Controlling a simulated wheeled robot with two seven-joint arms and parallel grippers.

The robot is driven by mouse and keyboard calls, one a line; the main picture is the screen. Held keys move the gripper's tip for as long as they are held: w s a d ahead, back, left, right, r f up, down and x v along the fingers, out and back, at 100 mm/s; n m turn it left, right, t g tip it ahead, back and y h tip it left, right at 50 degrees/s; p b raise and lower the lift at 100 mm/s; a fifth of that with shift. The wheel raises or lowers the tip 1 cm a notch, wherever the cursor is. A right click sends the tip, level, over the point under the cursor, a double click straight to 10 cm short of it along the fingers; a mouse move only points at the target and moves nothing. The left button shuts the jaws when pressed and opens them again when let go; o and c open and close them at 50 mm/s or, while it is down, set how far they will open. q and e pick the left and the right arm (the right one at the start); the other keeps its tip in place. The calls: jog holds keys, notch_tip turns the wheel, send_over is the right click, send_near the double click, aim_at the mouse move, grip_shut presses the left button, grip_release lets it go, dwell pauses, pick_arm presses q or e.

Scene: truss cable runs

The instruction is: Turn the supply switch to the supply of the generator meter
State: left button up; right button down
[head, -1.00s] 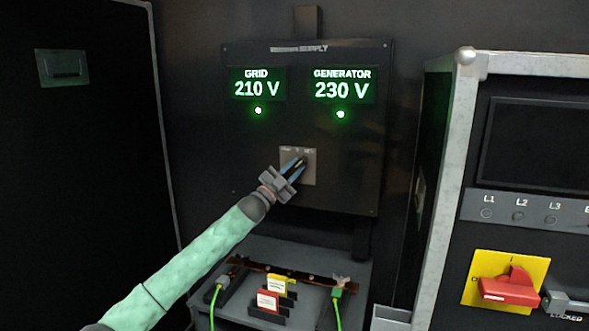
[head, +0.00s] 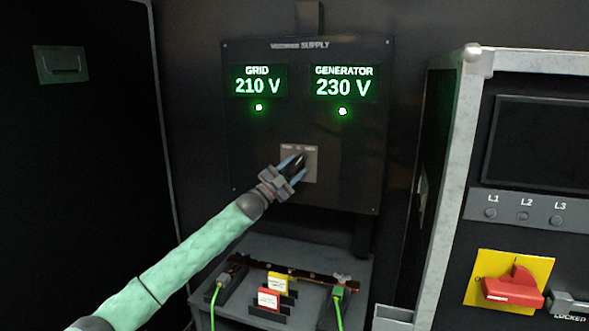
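The supply panel (head: 350,170) stands upright on the dark back wall. Its grid meter (head: 258,82) reads 210 V and its generator meter (head: 344,84) reads 230 V. The supply switch (head: 299,160) is a dark knob on a small grey plate (head: 312,175) below the meters. The knob seems to lean up and right, toward the generator label, but my fingers hide part of it. My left gripper (head: 295,169) is at the plate, its blue fingers apart on either side of the knob. Contact with the knob is not clear. My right gripper is not in view.
Below the panel is a grey shelf (head: 240,251) with a copper bar, green cables (head: 338,293), and yellow and red tagged blocks (head: 268,299). At right, a metal-edged cabinet (head: 455,150) carries a red rotary handle (head: 513,287) on a yellow plate.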

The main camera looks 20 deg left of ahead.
pick_arm(q)
jog(key=shift+s+d+r, duration=0.15)
jog(key=shift+d+r, duration=0.05)
jog(key=shift+r, duration=0.05)
jog(key=shift+s+a+f, duration=0.1)
jog(key=shift+f, duration=0.05)
jog(key=b+v, duration=0.2)
jog(key=v, duration=0.5)
jog(key=shift+a, duration=0.15)
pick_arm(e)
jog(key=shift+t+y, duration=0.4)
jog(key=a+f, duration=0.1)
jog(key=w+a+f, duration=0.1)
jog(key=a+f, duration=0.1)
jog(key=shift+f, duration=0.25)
pick_arm(q)
jog(key=shift+s+f, duration=0.1)
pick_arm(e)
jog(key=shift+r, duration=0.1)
